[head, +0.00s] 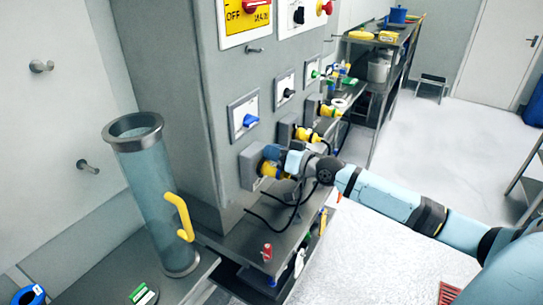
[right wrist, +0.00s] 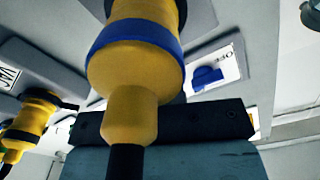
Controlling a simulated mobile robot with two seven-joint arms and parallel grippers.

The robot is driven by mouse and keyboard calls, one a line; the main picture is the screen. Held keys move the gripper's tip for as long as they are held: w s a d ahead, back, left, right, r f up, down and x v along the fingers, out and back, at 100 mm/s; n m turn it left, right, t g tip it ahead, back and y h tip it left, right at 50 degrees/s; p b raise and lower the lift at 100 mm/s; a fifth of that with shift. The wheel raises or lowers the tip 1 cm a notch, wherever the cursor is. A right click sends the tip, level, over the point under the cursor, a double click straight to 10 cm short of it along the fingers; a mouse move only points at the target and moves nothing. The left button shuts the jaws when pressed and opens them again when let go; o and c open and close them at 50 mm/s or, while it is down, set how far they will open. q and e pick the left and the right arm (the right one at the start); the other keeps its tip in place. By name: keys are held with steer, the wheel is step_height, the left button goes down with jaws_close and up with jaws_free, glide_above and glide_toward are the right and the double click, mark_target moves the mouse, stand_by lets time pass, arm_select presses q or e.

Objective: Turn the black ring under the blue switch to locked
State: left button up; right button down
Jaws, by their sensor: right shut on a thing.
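The blue switch (head: 249,120) sits on a white plate on the grey cabinet; in the right wrist view the blue switch (right wrist: 207,77) is beside the word OFF. Below it is a socket box (head: 249,166) holding a yellow plug (head: 268,169) with a blue band. The yellow plug (right wrist: 135,65) fills the middle of the right wrist view, its black cable running down. The black ring around the plug's base is mostly hidden; only dark edges show at the top. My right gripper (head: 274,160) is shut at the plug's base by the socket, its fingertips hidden. My left gripper is out of view.
Another yellow plug (head: 304,134) sits in the neighbouring socket to the right. Black cables (head: 280,203) loop below my right gripper. A clear tube (head: 153,205) with a yellow handle stands on the bench at left. Floor at right is mostly clear.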

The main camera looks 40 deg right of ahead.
steer(key=shift+w+d+f+m, duration=0.1)
steer(key=shift+d+m, duration=0.1)
steer(key=shift+m, duration=0.3)
steer(key=c, duration=1.2)
jaws_free()
steer(key=b+v, duration=0.2)
steer(key=v, duration=1.2)
